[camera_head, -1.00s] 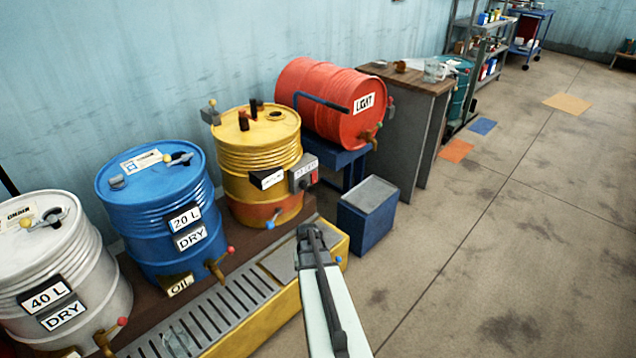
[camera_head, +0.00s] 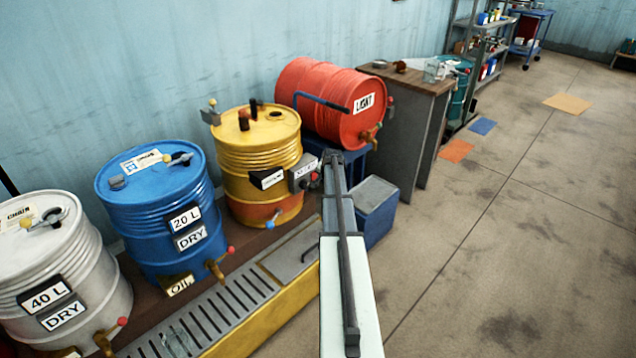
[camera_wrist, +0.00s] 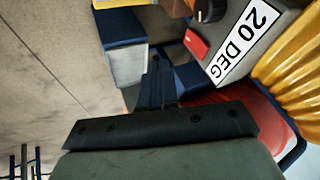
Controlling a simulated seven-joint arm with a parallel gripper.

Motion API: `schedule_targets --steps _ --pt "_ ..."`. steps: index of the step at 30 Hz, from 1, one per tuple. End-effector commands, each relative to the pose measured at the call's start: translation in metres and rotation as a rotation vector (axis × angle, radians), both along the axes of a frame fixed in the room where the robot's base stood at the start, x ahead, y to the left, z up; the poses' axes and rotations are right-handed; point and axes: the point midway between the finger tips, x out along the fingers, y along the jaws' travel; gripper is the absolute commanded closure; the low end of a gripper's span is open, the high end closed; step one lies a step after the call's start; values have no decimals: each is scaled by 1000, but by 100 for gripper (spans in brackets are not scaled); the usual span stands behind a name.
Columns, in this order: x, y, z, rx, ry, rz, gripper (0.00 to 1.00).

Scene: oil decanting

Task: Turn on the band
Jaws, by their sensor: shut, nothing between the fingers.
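The yellow drum (camera_head: 262,158) stands on the platform and carries a grey control box (camera_head: 304,172) on its front right. An orange area (camera_head: 288,212) shows low on the drum; I cannot tell if it is the band. In the wrist view the box has a "20 DEG" label (camera_wrist: 243,40), a red switch (camera_wrist: 197,44) and a black knob (camera_wrist: 209,9). My gripper (camera_head: 333,156) is shut and empty, just right of the box in the head view. Its tips (camera_wrist: 158,72) appear apart from the switch in the wrist view. It partly hides the box's right side in the head view.
A red drum (camera_head: 325,98) lies on a blue stand behind the gripper. A blue bin (camera_head: 378,200) stands to the right. Blue (camera_head: 155,220) and white (camera_head: 60,265) drums stand left, behind a drip grate (camera_head: 215,312). The floor at right is open.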

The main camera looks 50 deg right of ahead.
Motion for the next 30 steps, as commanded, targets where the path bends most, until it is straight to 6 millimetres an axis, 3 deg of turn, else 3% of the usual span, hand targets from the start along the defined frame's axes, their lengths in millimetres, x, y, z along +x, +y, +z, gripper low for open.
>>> schedule_targets --steps 7,20,30 --pt "3 -4 4 27 -72 -107 100" --pt "4 -4 4 34 -75 -118 100" --pt "14 -12 -13 34 -74 -117 100"
